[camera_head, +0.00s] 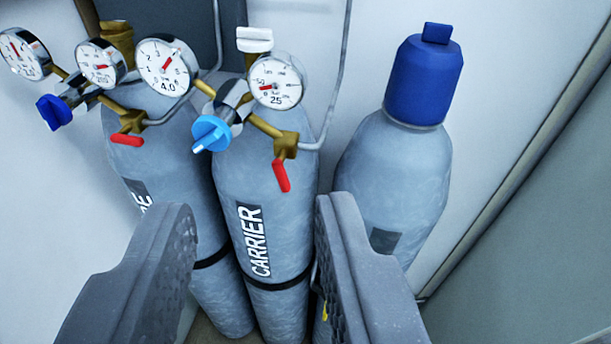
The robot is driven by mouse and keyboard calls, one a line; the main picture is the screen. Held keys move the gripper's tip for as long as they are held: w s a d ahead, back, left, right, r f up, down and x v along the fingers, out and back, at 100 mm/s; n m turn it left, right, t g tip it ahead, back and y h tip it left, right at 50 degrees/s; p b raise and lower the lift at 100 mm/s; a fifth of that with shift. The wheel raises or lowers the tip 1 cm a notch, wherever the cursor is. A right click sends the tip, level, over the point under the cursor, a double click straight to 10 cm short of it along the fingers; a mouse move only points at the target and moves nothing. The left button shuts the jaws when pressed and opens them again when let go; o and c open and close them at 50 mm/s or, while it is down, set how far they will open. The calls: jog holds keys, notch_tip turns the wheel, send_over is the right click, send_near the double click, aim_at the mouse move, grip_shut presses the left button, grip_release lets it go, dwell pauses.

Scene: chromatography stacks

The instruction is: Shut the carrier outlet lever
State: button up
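The carrier cylinder (265,190) is grey, stands in the middle and bears a dark "CARRIER" label. Its regulator has two gauges and a light blue knob (211,134). The carrier outlet lever (281,176) is red and hangs from a brass valve (286,145) on the regulator's right side. It points downward, tilted slightly, and lies at an angle to the thin grey outlet tube. My gripper (256,212) is open and empty. Its two dark fingers stand apart in the lower picture, below and nearer than the lever, touching nothing that I can see.
Another cylinder (165,165) at left has a dark blue knob (54,112) and a red lever (127,140) lying nearly sideways; its label is partly hidden. A blue-capped cylinder (395,165) stands at right. Thin grey tubes (342,75) rise along the wall behind.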

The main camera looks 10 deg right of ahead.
notch_tip(320, 180, down, 5)
jog(key=w+d+n+h+b, duration=0.2)
jog(key=w+d+n+h, duration=0.1)
jog(key=n, duration=0.2)
jog(key=n+t+h+b, duration=0.25)
jog(key=n+b, duration=0.45)
jog(key=n, duration=2.3)
send_near(282, 185)
jog(key=shift+g, duration=0.35)
jog(key=x, duration=1.1)
jog(key=shift+r+p, duration=0.25)
jog(key=shift+p, duration=0.15)
grip_shut()
